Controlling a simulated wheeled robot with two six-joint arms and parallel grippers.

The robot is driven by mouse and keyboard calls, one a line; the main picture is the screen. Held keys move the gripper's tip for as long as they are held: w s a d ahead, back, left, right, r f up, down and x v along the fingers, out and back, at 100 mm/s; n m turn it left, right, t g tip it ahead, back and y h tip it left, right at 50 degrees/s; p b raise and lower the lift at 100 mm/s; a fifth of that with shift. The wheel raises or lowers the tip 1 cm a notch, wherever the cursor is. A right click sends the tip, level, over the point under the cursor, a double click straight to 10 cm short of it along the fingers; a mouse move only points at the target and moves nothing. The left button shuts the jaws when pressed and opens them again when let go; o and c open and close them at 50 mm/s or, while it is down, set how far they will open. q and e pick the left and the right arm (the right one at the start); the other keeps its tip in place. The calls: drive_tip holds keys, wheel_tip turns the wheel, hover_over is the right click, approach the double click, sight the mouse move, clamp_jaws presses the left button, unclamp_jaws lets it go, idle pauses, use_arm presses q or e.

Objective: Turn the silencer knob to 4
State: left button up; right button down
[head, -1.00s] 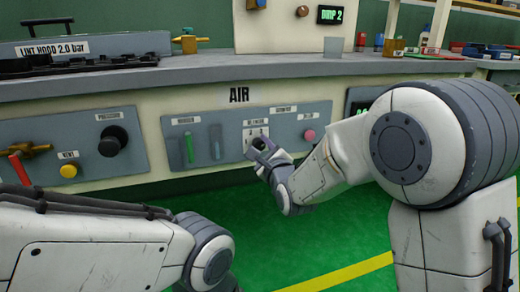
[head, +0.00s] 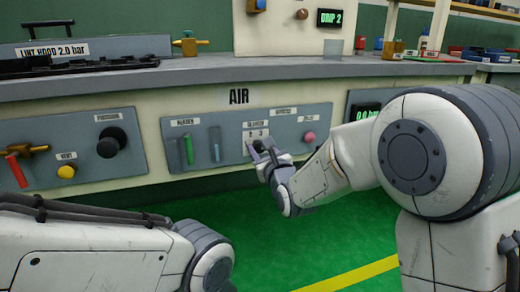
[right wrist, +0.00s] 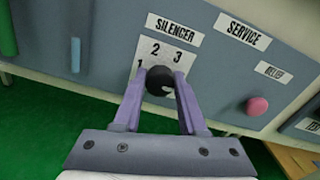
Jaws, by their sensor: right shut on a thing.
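The silencer knob (right wrist: 158,80) is a round black knob on a white dial plate (right wrist: 167,49) under the SILENCER label (right wrist: 171,27). The plate shows 1, 2 and 3; the 4 is hidden behind the knob or my right fingers. No pointer mark on the knob can be made out. My right gripper (right wrist: 160,75) has its two purple fingers on either side of the knob, shut on it. In the head view my right gripper (head: 264,151) is at the dial on the AIR panel. My left gripper is out of view; only my left arm shows.
Left of the dial are a green slider (head: 189,149) and a grey-blue slider (head: 215,144). A pink button (head: 309,137) lies to the right. Further left are a black knob (head: 112,142) and a yellow button (head: 67,172). The green floor (head: 245,220) below is clear.

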drive_tip(key=shift+d+f, duration=0.1)
drive_tip(key=shift+c, duration=2.3)
unclamp_jaws()
drive_tip(key=shift+s+d, duration=0.1)
drive_tip(key=shift+s, duration=0.4)
drive_tip(key=p+v, duration=0.3)
drive_tip(key=v, duration=0.6)
drive_tip(key=shift+s, duration=0.2)
drive_tip(key=shift+d, duration=0.15)
